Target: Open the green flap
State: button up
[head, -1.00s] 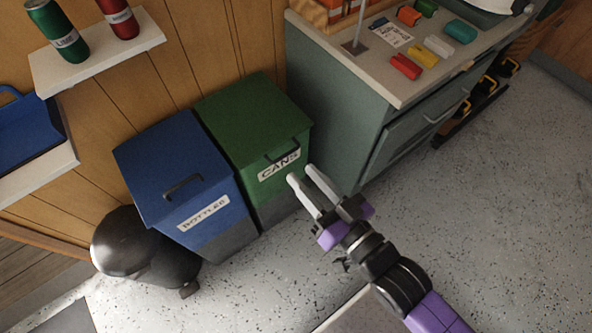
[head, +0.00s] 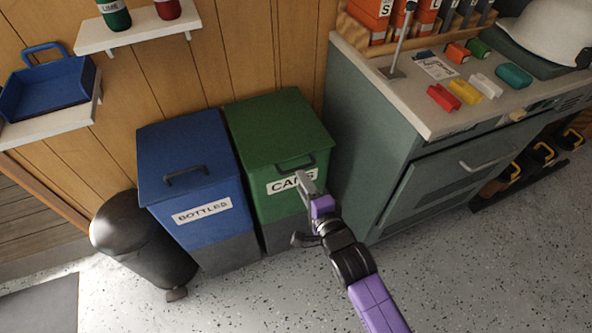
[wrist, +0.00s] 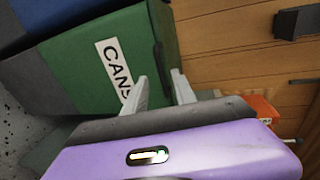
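The green flap (head: 275,125) is the lid of the green bin labelled CANS (head: 285,208); it lies closed. A dark bar handle (head: 296,166) sits at its front edge. My gripper (head: 303,178) is just in front of the bin, near the handle and over the right part of the label. In the wrist view, my gripper's two pale fingers (wrist: 162,88) stand apart with nothing seen between them. The green bin (wrist: 75,75) and the dark handle (wrist: 158,56) show beyond the fingers. I cannot tell whether a finger touches the bin.
A blue bin labelled BOTTLES (head: 205,235) stands left of the green one, with a black pedal bin (head: 135,235) further left. A grey-green cabinet (head: 375,150) stands close on the right. The speckled floor (head: 480,270) in front is clear.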

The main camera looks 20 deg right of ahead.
aim_at(294, 169)
jog(key=x, duration=0.6)
jog(key=shift+w, duration=0.3)
jog(key=shift+c, duration=0.3)
grip_shut()
dwell(0.9)
